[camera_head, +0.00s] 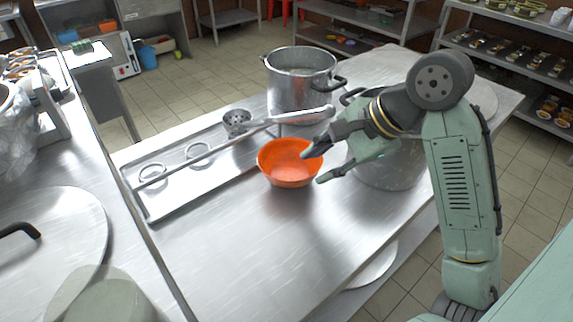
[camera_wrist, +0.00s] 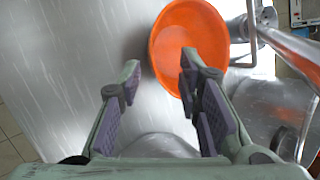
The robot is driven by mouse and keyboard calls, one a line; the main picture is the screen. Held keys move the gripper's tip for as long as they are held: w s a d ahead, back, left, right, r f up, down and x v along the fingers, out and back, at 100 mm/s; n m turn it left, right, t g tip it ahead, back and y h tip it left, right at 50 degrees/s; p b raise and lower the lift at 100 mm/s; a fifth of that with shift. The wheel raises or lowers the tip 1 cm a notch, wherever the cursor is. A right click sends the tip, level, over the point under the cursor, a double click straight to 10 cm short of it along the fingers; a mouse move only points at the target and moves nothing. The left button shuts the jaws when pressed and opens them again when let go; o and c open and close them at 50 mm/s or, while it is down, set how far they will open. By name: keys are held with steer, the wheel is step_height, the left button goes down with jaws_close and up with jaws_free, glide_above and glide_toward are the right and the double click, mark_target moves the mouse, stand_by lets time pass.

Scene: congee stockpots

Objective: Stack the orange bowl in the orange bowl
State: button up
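One orange bowl (camera_head: 284,165) stands upright on the steel table, between the metal tray and my gripper. I can make out only one orange rim, and no separate second orange bowl shows. In the wrist view the orange bowl (camera_wrist: 184,32) is at the top, right of centre. My gripper (camera_head: 316,166) is open and empty at the bowl's right side, its fingers pointing left toward it. In the wrist view my gripper (camera_wrist: 160,72) has its right finger overlapping the bowl's near rim and its left finger outside. Whether the fingers touch the bowl I cannot tell.
A tall stockpot (camera_head: 292,98) stands behind the bowl. Another stockpot (camera_head: 392,168) stands behind my gripper, partly hidden. A shallow metal tray (camera_head: 165,205) with a long-handled strainer (camera_head: 237,121) lies to the left. The table front (camera_head: 260,245) is clear.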

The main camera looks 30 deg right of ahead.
mark_target(303, 182)
steer(key=x, duration=0.7)
steer(key=shift+s+d+f+p, duration=0.1)
steer(key=shift+f+p, duration=0.15)
steer(key=shift+p, duration=0.1)
steer(key=shift+c, duration=0.3)
jaws_close()
